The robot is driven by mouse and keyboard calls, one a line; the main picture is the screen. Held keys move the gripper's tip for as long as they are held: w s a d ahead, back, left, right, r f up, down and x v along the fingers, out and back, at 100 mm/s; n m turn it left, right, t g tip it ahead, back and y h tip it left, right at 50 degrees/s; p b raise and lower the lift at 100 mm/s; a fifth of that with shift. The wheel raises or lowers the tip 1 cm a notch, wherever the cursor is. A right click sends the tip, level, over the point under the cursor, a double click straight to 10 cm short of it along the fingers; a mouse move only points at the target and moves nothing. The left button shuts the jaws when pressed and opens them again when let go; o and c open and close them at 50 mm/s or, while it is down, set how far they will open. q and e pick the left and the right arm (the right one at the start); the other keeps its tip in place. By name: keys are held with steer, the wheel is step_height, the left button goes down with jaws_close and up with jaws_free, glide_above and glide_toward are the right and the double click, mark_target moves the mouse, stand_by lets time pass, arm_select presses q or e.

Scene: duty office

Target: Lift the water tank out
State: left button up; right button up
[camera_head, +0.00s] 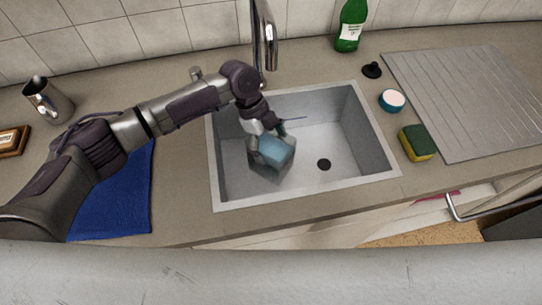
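The water tank (277,153) is a see-through, bluish box in the left half of the sink (340,190). It looks tilted, and I cannot tell whether it rests on the sink floor. My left gripper (268,141) reaches down into the sink from the upper left. Its fingers are at the tank's upper part, one by the left side and one by the back. Whether they press on the tank is not clear. My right gripper is not in view.
The faucet (265,35) rises behind the sink. A green bottle (350,28), black plug (372,70), round pad (392,101) and sponge (417,143) stand right of it. A blue cloth (120,205) and metal jug (48,100) are left. The ribbed drainboard (465,95) is clear.

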arm_select(q)
steer(key=c, duration=1.1)
steer(key=shift+c, duration=0.8)
steer(key=shift+r, duration=0.1)
